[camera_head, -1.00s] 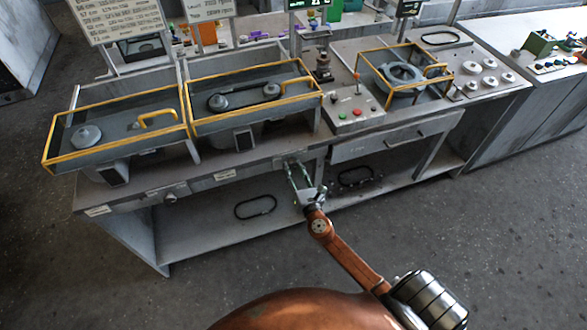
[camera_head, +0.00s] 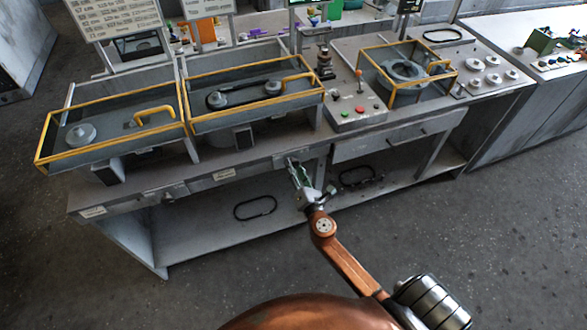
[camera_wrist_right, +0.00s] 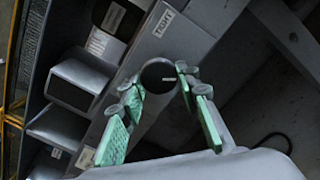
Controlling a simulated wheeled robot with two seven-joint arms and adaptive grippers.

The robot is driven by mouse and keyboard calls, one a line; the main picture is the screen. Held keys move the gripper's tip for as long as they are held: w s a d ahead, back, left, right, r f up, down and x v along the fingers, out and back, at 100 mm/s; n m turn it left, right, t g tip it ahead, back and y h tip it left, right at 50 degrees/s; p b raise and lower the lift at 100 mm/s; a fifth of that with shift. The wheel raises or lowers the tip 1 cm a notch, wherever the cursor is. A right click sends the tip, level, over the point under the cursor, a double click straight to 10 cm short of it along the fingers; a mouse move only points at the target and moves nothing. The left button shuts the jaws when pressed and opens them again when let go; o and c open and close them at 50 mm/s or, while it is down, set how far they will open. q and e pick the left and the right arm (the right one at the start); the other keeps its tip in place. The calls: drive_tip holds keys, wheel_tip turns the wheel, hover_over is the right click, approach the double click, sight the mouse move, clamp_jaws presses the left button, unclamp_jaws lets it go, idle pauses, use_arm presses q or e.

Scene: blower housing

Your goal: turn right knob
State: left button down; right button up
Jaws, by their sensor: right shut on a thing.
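The right knob (camera_wrist_right: 158,75) is a dark round knob with a light mark on its face, set in the bench's grey front panel. A label reading RIGHT (camera_wrist_right: 164,22) sits beside it in the right wrist view. My right gripper (camera_head: 294,170) is at the bench front, its green-padded fingers on either side of the knob and closed on it. The gripper also shows in the right wrist view (camera_wrist_right: 157,88). In the head view the fingers mostly hide the knob. My left gripper is not in view.
Another knob (camera_head: 168,197) sits farther left on the bench front. Yellow-framed trays (camera_head: 110,131) stand on the bench (camera_head: 185,175). A control box with buttons (camera_head: 355,112) is to their right. A black loop (camera_head: 255,208) lies on the lower shelf. The floor in front is clear.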

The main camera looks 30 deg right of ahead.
drive_tip(key=shift+m+b, duration=0.3)
drive_tip(key=shift+m, duration=0.7)
drive_tip(key=o, duration=1.2)
drive_tip(key=shift+c, duration=0.2)
drive_tip(key=v, duration=1.2)
